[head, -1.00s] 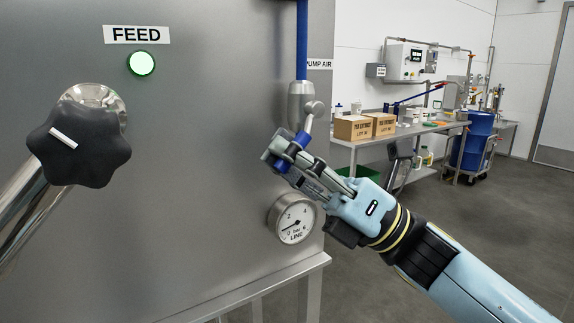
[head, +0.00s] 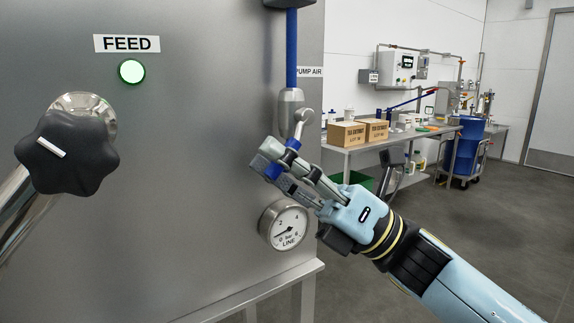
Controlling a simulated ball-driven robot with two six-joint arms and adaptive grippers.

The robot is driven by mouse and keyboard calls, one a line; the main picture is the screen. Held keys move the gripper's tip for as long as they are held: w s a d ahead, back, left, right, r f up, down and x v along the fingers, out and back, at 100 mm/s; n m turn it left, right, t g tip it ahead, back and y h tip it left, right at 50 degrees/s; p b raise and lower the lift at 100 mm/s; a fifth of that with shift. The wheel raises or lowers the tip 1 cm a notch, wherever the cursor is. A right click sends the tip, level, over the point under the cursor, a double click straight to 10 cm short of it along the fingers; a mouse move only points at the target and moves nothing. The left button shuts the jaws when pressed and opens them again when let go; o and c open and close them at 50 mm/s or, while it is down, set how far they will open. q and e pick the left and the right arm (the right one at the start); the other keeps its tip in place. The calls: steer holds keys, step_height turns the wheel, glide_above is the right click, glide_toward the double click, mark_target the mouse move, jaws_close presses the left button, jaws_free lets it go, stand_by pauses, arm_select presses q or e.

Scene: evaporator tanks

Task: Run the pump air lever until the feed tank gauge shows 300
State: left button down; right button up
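The pump air lever (head: 293,145) has a blue grip on a short metal arm, hanging down from the valve (head: 291,108) under a blue pipe. My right gripper (head: 279,161) has its fingers around the blue grip and looks shut on it, hiding part of it. The round LINE gauge (head: 284,225), marked in bar, is below the gripper; its needle points low left, near 0. A FEED sign (head: 127,44) is on the steel panel above a lit green lamp (head: 131,72). No gauge with a scale to 300 is in view. My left gripper is not in view.
A black star knob (head: 67,152) on a metal stem stands out at the left. The steel panel (head: 190,180) fills the left half. Behind, a bench (head: 375,152) holds two cartons (head: 347,133); a blue drum (head: 465,148) stands farther right. Grey floor is open at right.

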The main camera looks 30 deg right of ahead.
steer(key=v, duration=1.2)
stand_by(6.8)
